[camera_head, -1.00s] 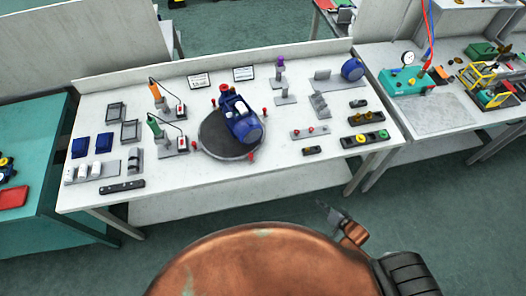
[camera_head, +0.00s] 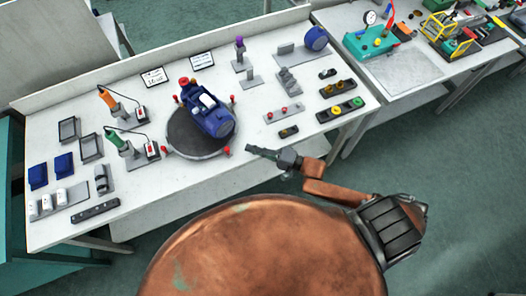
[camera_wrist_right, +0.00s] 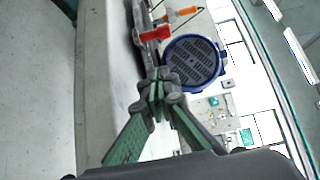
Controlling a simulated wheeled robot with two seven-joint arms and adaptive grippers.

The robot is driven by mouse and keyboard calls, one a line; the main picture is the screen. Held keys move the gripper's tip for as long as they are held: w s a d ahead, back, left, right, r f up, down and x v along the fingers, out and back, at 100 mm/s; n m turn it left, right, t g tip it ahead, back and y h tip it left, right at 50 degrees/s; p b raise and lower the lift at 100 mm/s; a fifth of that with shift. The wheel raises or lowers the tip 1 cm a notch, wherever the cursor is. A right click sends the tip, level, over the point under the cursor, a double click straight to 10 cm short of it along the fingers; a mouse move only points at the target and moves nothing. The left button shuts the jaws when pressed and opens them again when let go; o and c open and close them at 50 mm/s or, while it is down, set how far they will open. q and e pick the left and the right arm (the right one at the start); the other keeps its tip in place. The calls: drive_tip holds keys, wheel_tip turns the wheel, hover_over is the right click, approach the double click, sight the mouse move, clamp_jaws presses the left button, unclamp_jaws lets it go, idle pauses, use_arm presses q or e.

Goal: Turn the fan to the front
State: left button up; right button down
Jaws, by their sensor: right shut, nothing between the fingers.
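The blue pump motor (camera_head: 212,118) lies on a dark round turntable (camera_head: 186,143) near the middle of the white table. Its round end with the fan points toward the lower right, toward the table's front. In the right wrist view the fan's dark grille in a blue ring (camera_wrist_right: 193,62) shows just beyond my fingers. My right gripper (camera_head: 250,149) is shut and empty. My left gripper is out of view.
Red knobs (camera_head: 227,150) stand around the turntable's rim; one also shows in the wrist view (camera_wrist_right: 152,34). Orange and green-handled tools (camera_head: 118,141) stand to its left. Small grey fixtures (camera_head: 289,82) and button boxes (camera_head: 340,110) are on the right.

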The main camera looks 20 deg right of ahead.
drive_tip(key=a, duration=0.2)
drive_tip(key=w+a, duration=0.1)
drive_tip(key=a, duration=0.1)
drive_tip(key=shift+w, duration=0.15)
drive_tip(key=shift+a, duration=0.7)
use_arm(q)
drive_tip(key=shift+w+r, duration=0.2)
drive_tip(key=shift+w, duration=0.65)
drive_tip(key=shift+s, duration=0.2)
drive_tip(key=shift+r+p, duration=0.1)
drive_tip(key=shift+p, duration=0.2)
use_arm(e)
drive_tip(key=shift+a, duration=0.15)
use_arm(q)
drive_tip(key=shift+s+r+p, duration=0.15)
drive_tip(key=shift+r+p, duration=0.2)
use_arm(e)
drive_tip(key=shift+s+a+m+t+h, duration=0.3)
drive_tip(key=shift+s+a+h, duration=0.05)
drive_tip(key=shift+a+h, duration=0.05)
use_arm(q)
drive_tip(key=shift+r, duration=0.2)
use_arm(e)
drive_tip(key=shift+a, duration=0.1)
